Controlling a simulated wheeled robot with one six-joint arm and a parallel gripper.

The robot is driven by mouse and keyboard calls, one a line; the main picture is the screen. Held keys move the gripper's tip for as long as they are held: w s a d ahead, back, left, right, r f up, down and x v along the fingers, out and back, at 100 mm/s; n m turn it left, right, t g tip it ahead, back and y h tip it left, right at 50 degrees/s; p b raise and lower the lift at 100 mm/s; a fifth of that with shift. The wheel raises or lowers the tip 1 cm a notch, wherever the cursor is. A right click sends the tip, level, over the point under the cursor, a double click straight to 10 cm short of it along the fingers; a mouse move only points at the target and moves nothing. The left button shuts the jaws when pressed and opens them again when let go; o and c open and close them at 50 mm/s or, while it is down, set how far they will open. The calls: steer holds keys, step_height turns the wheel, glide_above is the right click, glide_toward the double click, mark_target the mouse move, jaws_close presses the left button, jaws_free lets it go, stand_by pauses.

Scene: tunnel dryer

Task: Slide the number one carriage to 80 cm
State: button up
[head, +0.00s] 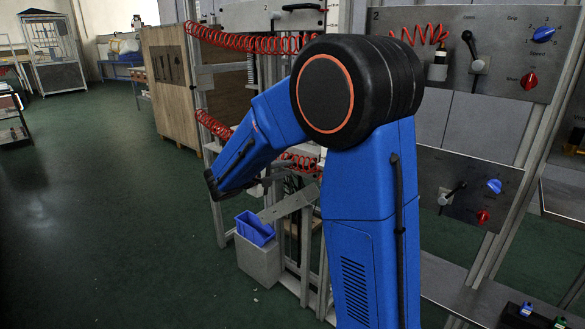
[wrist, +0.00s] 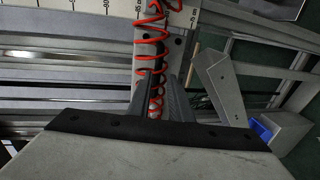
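In the wrist view, my gripper (wrist: 166,78) has its two dark fingers a narrow gap apart, pointing at a grey plate (wrist: 176,46) on a rail. The plate looks like a carriage; no number on it can be read. A red coiled hose (wrist: 152,42) runs down over it and between the fingers. A slim upright part shows in the gap, but I cannot tell whether the fingers touch it. In the head view my arm hides most of the gripper.
A grey bin with a blue container (head: 256,229) stands low beside the frame; the blue container also shows in the wrist view (wrist: 261,131). A panel marked 2 (head: 455,18) and a lower knob panel (head: 462,188) stand right. The green floor is clear at left.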

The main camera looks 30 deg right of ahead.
steer(key=v, duration=1.1)
steer(key=shift+a, duration=0.35)
steer(key=shift+s, duration=0.1)
steer(key=s+d+f+m+g+y, duration=0.1)
steer(key=s+d+f+g+y, duration=0.15)
steer(key=s, duration=0.65)
steer(key=s+d+f+m+g+y, duration=0.1)
steer(key=s+d+f+y, duration=0.2)
steer(key=s, duration=0.7)
steer(key=s+a+f+m+t+y, duration=0.1)
steer(key=s+a+y, duration=0.3)
steer(key=s, duration=0.3)
steer(key=s+a+f+m+t+y, duration=0.1)
steer(key=s+a+t+y, duration=0.1)
steer(key=s+a+y, duration=0.2)
steer(key=shift+s+a+f+y, duration=0.15)
steer(key=shift+s+y, duration=0.4)
steer(key=shift+s, duration=1.3)
